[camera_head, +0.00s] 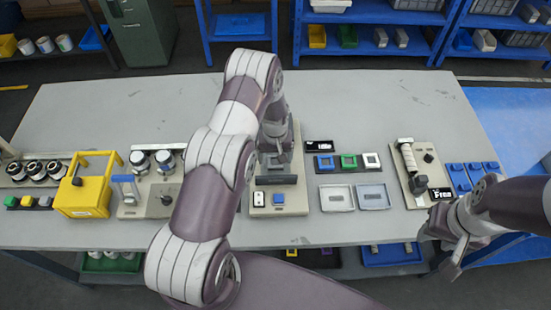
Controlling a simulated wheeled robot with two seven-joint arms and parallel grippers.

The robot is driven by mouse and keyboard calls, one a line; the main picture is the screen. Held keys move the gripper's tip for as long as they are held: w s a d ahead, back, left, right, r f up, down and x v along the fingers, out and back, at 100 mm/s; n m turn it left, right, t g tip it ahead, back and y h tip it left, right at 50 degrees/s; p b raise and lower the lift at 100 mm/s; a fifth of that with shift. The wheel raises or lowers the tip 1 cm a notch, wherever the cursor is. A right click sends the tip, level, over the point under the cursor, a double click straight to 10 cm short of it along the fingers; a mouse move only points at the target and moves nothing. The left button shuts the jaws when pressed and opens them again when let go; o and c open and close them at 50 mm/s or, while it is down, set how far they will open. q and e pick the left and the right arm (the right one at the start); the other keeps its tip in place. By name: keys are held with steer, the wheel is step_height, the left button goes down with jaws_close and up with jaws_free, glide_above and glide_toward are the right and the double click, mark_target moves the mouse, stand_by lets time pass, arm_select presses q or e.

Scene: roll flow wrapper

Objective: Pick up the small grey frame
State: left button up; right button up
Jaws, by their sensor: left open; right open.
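Three small square frames sit in a row on a dark strip right of the middle of the table: a blue one (325,162), a green one (348,161) and a pale grey-white one (371,160) at the right end. The pale frame is the only greyish one of the three. My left gripper (276,152) is open above the beige device left of the row, apart from the frames; its fingertips are hard to make out. My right gripper (447,244) is open and empty at the table's front right edge.
Two shallow trays, one light (337,208) and one blue-grey (374,206), lie just in front of the frames. A beige device (293,205) stands left of them, a roller station (407,180) right. A yellow box (88,198) is far left. The table's back is clear.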

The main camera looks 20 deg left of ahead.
arm_select(q)
steer(key=shift+w+f, duration=0.1)
steer(key=shift+f, duration=0.65)
steer(key=c, duration=1.1)
steer(key=shift+r, duration=0.15)
